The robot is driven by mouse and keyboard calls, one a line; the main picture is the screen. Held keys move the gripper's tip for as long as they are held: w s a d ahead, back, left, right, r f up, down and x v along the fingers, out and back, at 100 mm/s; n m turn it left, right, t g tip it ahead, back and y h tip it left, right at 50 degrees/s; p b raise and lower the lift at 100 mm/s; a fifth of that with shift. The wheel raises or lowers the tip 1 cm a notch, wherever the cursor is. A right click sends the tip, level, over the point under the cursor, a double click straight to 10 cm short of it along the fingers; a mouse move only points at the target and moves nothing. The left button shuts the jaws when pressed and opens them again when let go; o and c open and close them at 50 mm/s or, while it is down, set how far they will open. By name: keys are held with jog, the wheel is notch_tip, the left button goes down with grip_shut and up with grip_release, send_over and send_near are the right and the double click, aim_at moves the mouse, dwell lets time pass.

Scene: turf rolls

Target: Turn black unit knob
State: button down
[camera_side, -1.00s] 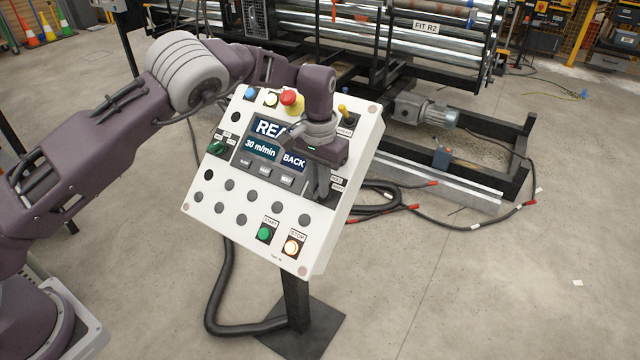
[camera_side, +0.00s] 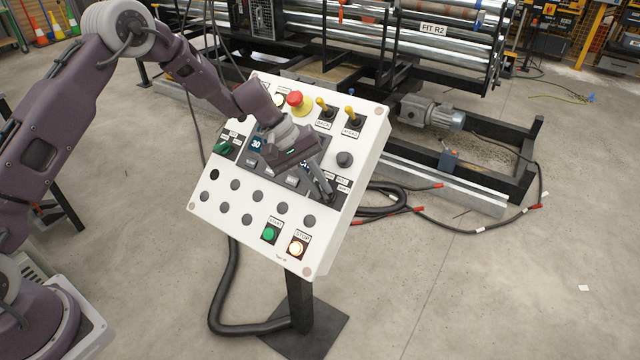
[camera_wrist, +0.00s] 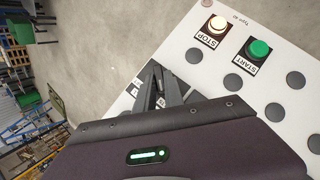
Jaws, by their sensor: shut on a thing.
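A white control panel (camera_side: 330,253) stands tilted on a post. My gripper (camera_side: 327,194) reaches in from the upper left, with its fingers at the dark strip on the panel's right side, beside small unit labels (camera_side: 344,184). The fingers are shut on the black unit knob, which they hide. In the wrist view my gripper (camera_wrist: 162,88) points at the panel's dark strip, and the knob is not clear there either. My wrist covers much of the panel's display (camera_side: 257,144).
A red emergency button (camera_side: 299,103), yellow-tipped toggles (camera_side: 325,107) and a green selector (camera_side: 223,147) are on the panel. Green START (camera_side: 269,233) and lit STOP (camera_side: 297,247) buttons sit below. A roller machine (camera_side: 430,60) stands behind; cables (camera_side: 380,200) lie on the floor.

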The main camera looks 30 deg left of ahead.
jog(key=shift+a+n+t+h, duration=0.1)
jog(key=shift+n+t+h, duration=0.35)
jog(key=shift+n, duration=0.45)
jog(key=c, duration=1.4)
grip_release()
jog(key=shift+s+f, duration=0.1)
jog(key=shift+c, duration=0.2)
jog(key=v, duration=0.7)
